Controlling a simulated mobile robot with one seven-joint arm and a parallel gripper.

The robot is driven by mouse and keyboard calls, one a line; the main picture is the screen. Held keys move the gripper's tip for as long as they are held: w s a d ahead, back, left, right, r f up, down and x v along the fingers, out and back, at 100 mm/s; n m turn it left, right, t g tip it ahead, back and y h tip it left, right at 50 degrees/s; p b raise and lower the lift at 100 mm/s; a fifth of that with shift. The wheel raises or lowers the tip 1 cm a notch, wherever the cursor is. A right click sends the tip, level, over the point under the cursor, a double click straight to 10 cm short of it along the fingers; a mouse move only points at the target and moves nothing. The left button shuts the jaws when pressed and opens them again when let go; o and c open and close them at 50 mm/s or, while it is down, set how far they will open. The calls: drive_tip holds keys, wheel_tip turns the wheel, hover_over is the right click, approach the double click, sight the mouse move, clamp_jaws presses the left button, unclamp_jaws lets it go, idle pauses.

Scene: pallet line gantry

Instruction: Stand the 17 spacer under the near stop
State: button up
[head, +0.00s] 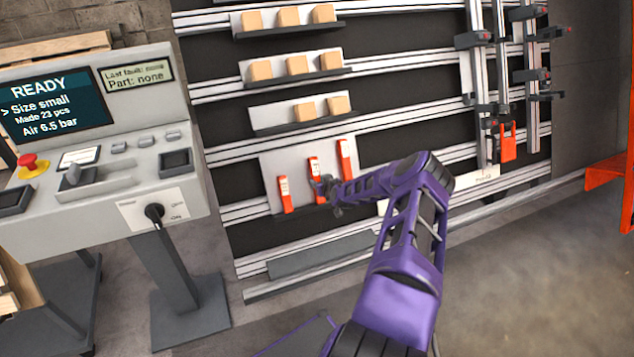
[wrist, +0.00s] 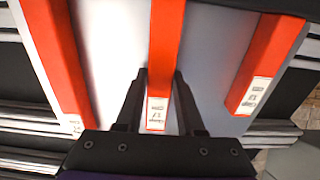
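Three orange spacers with white labels stand on a grey-backed ledge in the head view. The middle one is the 17 spacer (head: 315,167); its label reads 17 in the wrist view (wrist: 158,112). My gripper (head: 328,187) is at this spacer. Upright rails at the right carry dark stops with red parts (head: 472,40); I cannot tell which is the near stop.
Other spacers stand to the left (head: 285,194) and right (head: 345,160) of the middle one. Shelves above hold tan blocks (head: 297,65). A control console (head: 150,85) stands at the left. An orange piece (head: 508,142) hangs by the rails. The floor at the right (head: 540,260) is clear.

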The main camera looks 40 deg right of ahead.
drive_tip(key=shift+r, duration=0.4)
clamp_jaws()
drive_tip(key=shift+s+r+p, duration=0.35)
drive_tip(key=shift+s+p, duration=0.1)
drive_tip(key=shift+p, duration=0.15)
drive_tip(key=p+v, duration=0.6)
drive_tip(key=v, duration=0.4)
drive_tip(key=shift+f+p, duration=0.15)
drive_tip(key=shift+p, duration=0.2)
